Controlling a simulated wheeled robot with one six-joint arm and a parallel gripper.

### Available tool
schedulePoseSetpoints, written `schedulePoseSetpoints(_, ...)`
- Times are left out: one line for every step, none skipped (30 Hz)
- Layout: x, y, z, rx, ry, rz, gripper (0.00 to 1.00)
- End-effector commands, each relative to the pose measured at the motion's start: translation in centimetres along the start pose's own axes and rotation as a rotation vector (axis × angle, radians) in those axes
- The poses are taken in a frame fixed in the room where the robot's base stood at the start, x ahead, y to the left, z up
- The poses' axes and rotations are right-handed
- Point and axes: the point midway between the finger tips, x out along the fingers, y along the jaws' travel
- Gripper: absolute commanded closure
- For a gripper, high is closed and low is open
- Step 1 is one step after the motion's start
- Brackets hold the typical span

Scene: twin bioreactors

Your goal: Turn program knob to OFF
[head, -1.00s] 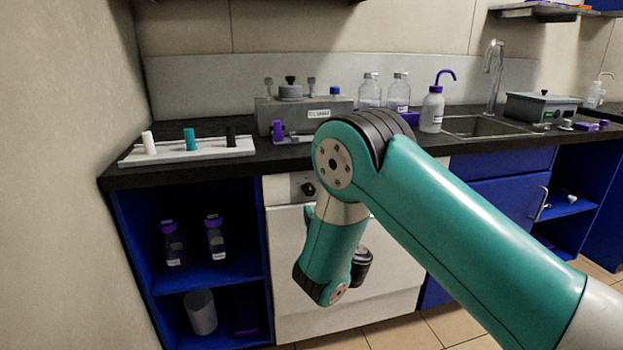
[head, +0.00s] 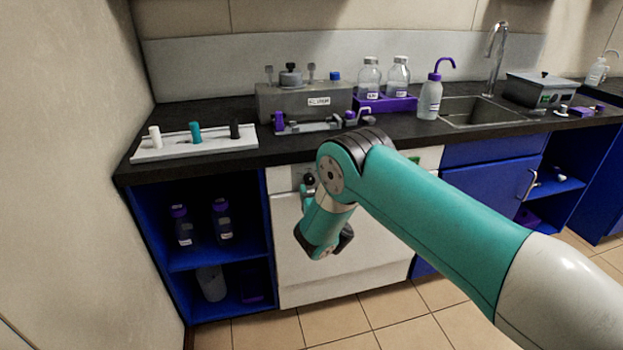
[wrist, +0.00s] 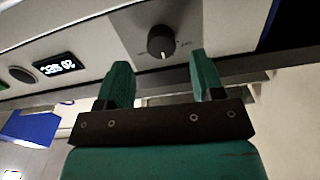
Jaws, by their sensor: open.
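The program knob (wrist: 161,42) is a round black dial with a white mark pointing down in the wrist view, on a grey panel. Small markings beside it are too blurred to read. In the head view the dark knob (head: 309,180) shows on the white appliance front, partly beside my arm. My gripper (wrist: 160,80) is open with two teal fingers, empty. In the wrist view the knob appears just beyond the fingertips, between their lines and apart from them.
A small lit display (wrist: 60,65) and a dark oval button (wrist: 21,75) sit left of the knob in the wrist view. The black countertop (head: 290,151) overhangs the appliance (head: 330,260). An open blue cabinet (head: 195,260) with bottles stands left. The floor in front is clear.

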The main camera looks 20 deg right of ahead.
Motion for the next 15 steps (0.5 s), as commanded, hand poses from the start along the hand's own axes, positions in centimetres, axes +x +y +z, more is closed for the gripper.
schedulePoseSetpoints(0.7,0.0,-0.2,0.003,0.003,0.001,0.39)
schedulePoseSetpoints(1.1,0.0,-0.3,0.002,0.003,0.000,0.39)
schedulePoseSetpoints(1.6,0.0,-0.3,0.002,0.003,-0.001,0.39)
schedulePoseSetpoints(2.0,0.0,-0.1,0.003,0.003,0.001,0.39)
schedulePoseSetpoints(2.3,0.0,-0.1,0.003,0.003,0.001,0.39)
schedulePoseSetpoints(2.7,0.0,-0.1,0.002,0.002,0.001,0.39)
schedulePoseSetpoints(3.0,0.0,-0.1,0.001,0.002,0.001,0.39)
schedulePoseSetpoints(3.2,0.0,-0.1,0.001,0.001,0.001,0.39)
schedulePoseSetpoints(3.5,0.0,-0.1,0.001,0.001,0.000,0.39)
schedulePoseSetpoints(3.7,0.0,-0.1,0.000,0.001,0.000,0.39)
schedulePoseSetpoints(3.8,0.0,-0.1,-0.001,0.000,-0.001,0.39)
schedulePoseSetpoints(3.9,-0.1,0.0,0.000,0.000,-0.002,0.39)
schedulePoseSetpoints(4.0,-0.1,0.0,-0.002,0.000,-0.003,0.39)
schedulePoseSetpoints(4.1,-0.1,0.0,-0.002,0.000,-0.003,0.39)
schedulePoseSetpoints(4.1,-0.1,-0.1,-0.002,0.000,-0.003,0.39)
